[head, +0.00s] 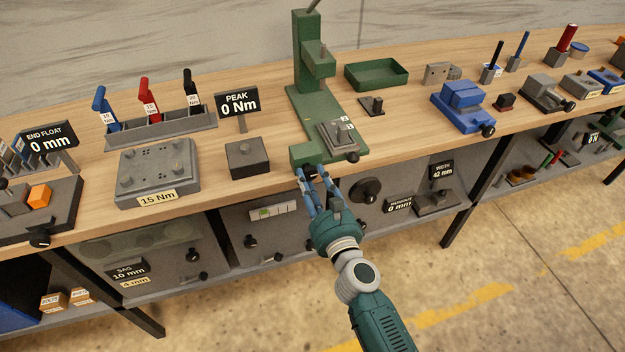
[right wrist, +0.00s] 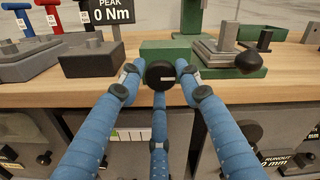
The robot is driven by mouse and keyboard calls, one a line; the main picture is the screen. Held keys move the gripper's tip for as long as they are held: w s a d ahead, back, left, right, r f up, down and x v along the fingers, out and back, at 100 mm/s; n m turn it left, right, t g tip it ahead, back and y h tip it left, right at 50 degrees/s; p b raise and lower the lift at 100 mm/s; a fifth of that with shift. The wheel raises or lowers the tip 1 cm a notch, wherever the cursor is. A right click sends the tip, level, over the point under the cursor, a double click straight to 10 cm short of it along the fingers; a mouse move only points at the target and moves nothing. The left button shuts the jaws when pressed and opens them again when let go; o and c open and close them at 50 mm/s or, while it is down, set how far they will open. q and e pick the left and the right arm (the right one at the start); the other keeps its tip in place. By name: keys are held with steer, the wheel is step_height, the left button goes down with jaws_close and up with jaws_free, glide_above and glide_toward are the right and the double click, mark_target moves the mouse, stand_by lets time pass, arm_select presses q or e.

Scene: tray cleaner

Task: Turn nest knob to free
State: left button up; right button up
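A green press (head: 312,100) stands on the bench with a grey nest plate (head: 340,135) on its base. A round black knob with a pale mark (right wrist: 160,75) sits on the front face of the green base. My right gripper (head: 311,175) is at that face, its three blue fingers spread around this knob. In the right wrist view the fingertips (right wrist: 158,82) are beside the knob, with small gaps showing left and right; contact below cannot be told. Another dark knob (head: 352,157) sticks out at the nest plate's front right, also in the right wrist view (right wrist: 249,56). My left gripper is out of view.
A grey block (head: 247,158) with a PEAK 0 Nm sign (head: 238,104) stands left of the press. A green tray (head: 377,74) and a small dark block (head: 372,106) lie right. Below the bench edge are shelf panels with knobs (head: 366,190).

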steer(key=c, duration=0.5)
steer(key=shift+n, duration=0.4)
steer(key=n, duration=0.2)
steer(key=shift+r+n+p, duration=0.1)
steer(key=shift+n+p, duration=0.25)
steer(key=shift+n, duration=0.05)
steer(key=n+p, duration=0.1)
steer(key=n, duration=0.3)
steer(key=shift+n, duration=0.3)
steer(key=n+p, duration=0.1)
steer(key=n, duration=0.4)
steer(key=shift+n+p, duration=0.85)
steer(key=shift+n, duration=1.55)
steer(key=shift+f, duration=0.2)
steer(key=shift+a, duration=0.1)
